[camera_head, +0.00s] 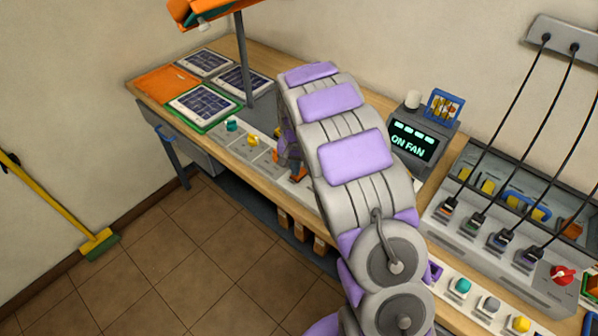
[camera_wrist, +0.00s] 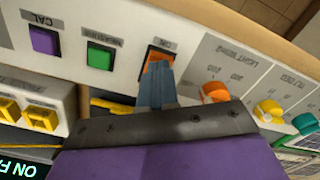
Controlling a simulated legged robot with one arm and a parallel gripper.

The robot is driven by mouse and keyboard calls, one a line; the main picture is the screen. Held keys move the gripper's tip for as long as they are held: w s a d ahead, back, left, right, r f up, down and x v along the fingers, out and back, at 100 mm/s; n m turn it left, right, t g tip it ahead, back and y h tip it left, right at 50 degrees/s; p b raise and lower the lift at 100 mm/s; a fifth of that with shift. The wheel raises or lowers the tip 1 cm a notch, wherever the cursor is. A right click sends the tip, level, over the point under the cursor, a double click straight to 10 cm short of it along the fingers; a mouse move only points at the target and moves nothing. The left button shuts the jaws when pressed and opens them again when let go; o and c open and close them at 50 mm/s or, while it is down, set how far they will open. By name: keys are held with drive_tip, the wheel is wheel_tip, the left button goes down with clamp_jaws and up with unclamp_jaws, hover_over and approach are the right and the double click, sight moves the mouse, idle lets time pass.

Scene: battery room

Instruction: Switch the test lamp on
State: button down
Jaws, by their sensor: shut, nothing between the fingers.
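In the wrist view, an orange rocker switch (camera_wrist: 157,57) sits in a dark frame on a pale panel, under a small label that seems to read "ON". My gripper (camera_wrist: 160,74) is shut and empty. Its blue-grey fingertips are right at the switch and cover its lower part; I cannot tell whether they touch it. In the head view, my gripper is mostly hidden behind my arm, near a bit of orange (camera_head: 299,174) at the bench's front edge. An orange lamp-like head (camera_head: 205,12) on a grey post stands above the bench; no glow shows.
In the wrist view, a purple button (camera_wrist: 45,41) and a green button (camera_wrist: 99,56) lie left of the switch. Orange (camera_wrist: 214,92) and yellow knobs (camera_wrist: 268,111) lie right. A display (camera_head: 411,141) reads "ON FAN". Solar panels (camera_head: 203,102) lie at the bench's left.

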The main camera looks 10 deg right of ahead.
drive_tip(key=shift+f, duration=0.6)
drive_tip(key=shift+r, duration=0.15)
drive_tip(key=shift+r+p, duration=1.6)
drive_tip(key=shift+r, duration=1.75)
drive_tip(key=s+d+r+n, duration=0.1)
drive_tip(key=s+r, duration=0.5)
drive_tip(key=s, duration=0.4)
drive_tip(key=s+r+n, duration=0.1)
drive_tip(key=s+r, duration=0.6)
drive_tip(key=s, duration=0.2)
drive_tip(key=s+r+n+g, duration=0.1)
drive_tip(key=s+n, duration=0.1)
drive_tip(key=s, duration=2.1)
drive_tip(key=shift+a+n+g, duration=0.4)
drive_tip(key=shift+a, duration=0.05)
